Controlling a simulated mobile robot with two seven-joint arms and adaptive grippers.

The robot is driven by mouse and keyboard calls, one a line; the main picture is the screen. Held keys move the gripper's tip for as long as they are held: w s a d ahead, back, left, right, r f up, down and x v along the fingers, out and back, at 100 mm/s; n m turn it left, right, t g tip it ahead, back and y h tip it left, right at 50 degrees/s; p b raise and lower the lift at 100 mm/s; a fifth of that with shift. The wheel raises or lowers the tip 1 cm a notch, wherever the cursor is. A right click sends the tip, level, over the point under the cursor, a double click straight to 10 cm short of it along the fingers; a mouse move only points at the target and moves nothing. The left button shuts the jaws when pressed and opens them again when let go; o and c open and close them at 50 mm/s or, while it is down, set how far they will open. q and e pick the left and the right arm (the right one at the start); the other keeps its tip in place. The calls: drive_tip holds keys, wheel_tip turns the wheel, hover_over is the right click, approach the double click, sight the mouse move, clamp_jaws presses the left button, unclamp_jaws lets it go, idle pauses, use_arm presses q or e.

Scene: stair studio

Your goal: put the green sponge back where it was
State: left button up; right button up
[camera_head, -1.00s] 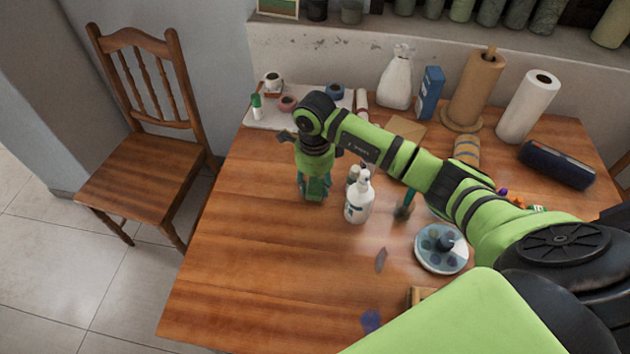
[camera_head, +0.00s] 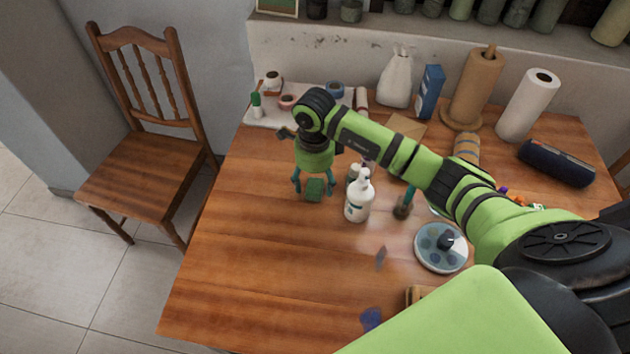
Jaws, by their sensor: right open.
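The green sponge (camera_head: 314,190) is on the wooden table, left of a white pump bottle (camera_head: 359,197). My right gripper (camera_head: 313,188) points down over the sponge from above. Its fingers are spread open, one on each side of the sponge, with gaps visible between fingers and sponge. The gripper body hides part of the table behind it. My left gripper is not in view.
A brush in a small pot (camera_head: 404,205) and a round palette (camera_head: 441,247) stand right of the bottle. Tape rolls (camera_head: 287,102) lie on a light mat at the back left. The table's front left is clear. A wooden chair (camera_head: 150,165) stands left.

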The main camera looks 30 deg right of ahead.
sight(314, 185)
wheel_tip(314, 185, up, 11)
drive_tip(key=b, duration=0.2)
drive_tip(key=shift+a, duration=0.1)
